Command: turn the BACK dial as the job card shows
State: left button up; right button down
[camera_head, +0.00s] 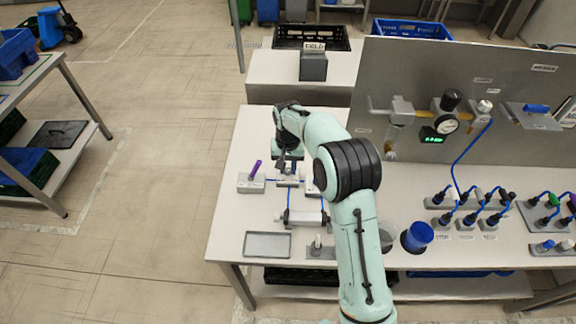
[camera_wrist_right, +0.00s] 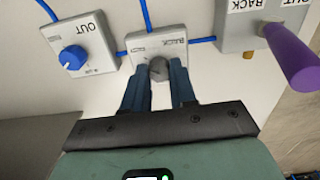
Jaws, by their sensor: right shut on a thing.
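The BACK dial (camera_wrist_right: 158,70) is a grey knob on a small pale block labelled BACK, seen in the right wrist view. My right gripper (camera_wrist_right: 160,80) is shut on this knob, with a dark finger on each side. In the head view the right gripper (camera_head: 287,166) reaches down to the small block (camera_head: 288,181) on the table, and my arm hides part of that area. The knob's pointer and exact setting cannot be made out. I cannot make out a job card with readable dial settings. My left gripper is not in view.
The OUT dial (camera_wrist_right: 72,57) has a blue knob and sits left of BACK. A purple lever (camera_wrist_right: 290,55) sticks up close by on the right. Blue tubes link the blocks. An empty grey tray (camera_head: 267,245) and a blue cup (camera_head: 418,236) stand nearer the front.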

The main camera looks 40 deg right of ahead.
jog(key=n+p, duration=0.1)
jog(key=n, duration=0.4)
jog(key=shift+r+n, duration=0.1)
jog(key=shift+n, duration=0.2)
jog(key=n+p, duration=0.1)
jog(key=n, duration=1)
jog(key=shift+a+n+p, duration=0.1)
jog(key=shift+n+p, duration=0.2)
jog(key=shift+n, duration=0.1)
pick_arm(q)
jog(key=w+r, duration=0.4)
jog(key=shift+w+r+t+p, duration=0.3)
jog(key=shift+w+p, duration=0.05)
jog(key=shift+p, duration=0.05)
pick_arm(e)
jog(key=n, duration=0.5)
jog(key=shift+n, duration=0.3)
jog(key=c, duration=0.9)
grip_release()
